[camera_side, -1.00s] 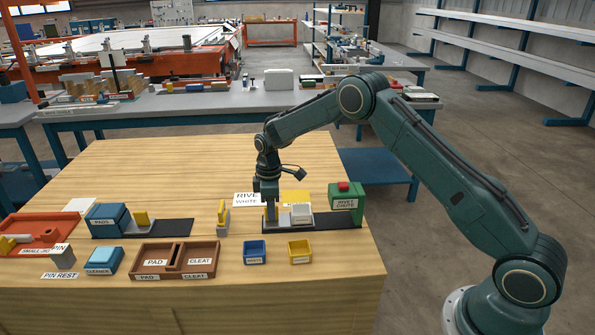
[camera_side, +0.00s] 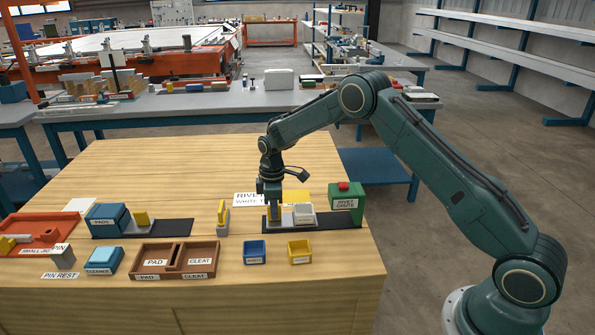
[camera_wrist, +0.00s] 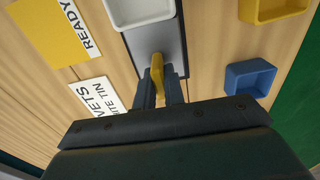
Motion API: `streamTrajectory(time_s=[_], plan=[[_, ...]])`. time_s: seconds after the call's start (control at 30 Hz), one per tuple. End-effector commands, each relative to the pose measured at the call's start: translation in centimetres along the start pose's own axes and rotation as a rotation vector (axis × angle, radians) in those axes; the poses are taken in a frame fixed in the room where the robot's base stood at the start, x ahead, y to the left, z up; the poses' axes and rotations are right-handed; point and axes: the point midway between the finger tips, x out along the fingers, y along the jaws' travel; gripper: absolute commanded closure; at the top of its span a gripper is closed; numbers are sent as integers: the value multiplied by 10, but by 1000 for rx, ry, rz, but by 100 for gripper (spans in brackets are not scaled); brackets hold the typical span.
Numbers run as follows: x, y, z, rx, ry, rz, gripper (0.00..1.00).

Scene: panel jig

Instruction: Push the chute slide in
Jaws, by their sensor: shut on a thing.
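The green rivet chute (camera_side: 346,200) with a red button on top stands at the right end of a dark track (camera_side: 325,219). The chute slide lies on the track, with a white tin (camera_side: 303,213) on it beside the chute. My gripper (camera_side: 274,217) is low at the slide's left end. In the wrist view its fingers (camera_wrist: 159,92) are shut on the slide's yellow handle (camera_wrist: 157,68). The grey slide plate (camera_wrist: 148,42) runs from the handle to the white tin, which the frame's top edge cuts off.
A blue bin (camera_side: 254,252) and a yellow bin (camera_side: 300,252) stand in front of the track. A white label and a yellow READY mat (camera_side: 296,197) lie behind it. A grey stand with a yellow piece (camera_side: 223,217) is to the left. The wooden table's back is clear.

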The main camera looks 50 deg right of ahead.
Motion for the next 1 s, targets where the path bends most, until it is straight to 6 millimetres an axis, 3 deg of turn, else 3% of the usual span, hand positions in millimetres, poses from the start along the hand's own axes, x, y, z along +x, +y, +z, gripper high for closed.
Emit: streamTrajectory(time_s=[0.6,1.0], plan=[[-1,1,98,5,-1,-1,100],[-1,1,109,6,-5,-1,100]])
